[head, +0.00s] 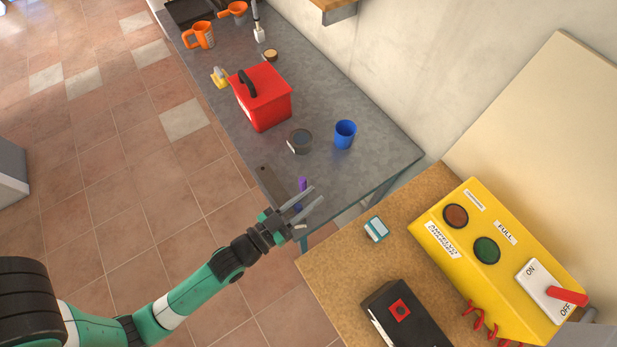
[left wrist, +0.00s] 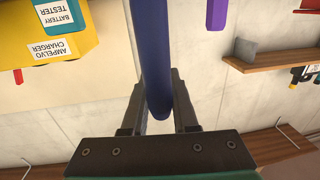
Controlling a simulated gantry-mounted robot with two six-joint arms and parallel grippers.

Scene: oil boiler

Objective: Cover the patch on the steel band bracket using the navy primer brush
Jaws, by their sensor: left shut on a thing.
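My left gripper (head: 316,193) is over the near end of the grey bench and is shut on the navy primer brush. In the left wrist view, the navy brush's handle (left wrist: 154,55) lies between the fingers. Its bristles cannot be made out. A flat grey-brown strip with a hole (head: 272,185), which looks like the steel band bracket, lies on the bench just left of the gripper. I cannot make out a patch on it. A purple item (head: 302,184) shows beside the fingers. My right gripper is not clearly in view.
A round tin (head: 300,141), a blue cup (head: 345,134) and a red box (head: 262,97) stand farther back on the bench (head: 375,160). Orange jugs are at its far end. A yellow switch box (head: 470,260) and a black case (head: 402,318) sit on the wooden board at right.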

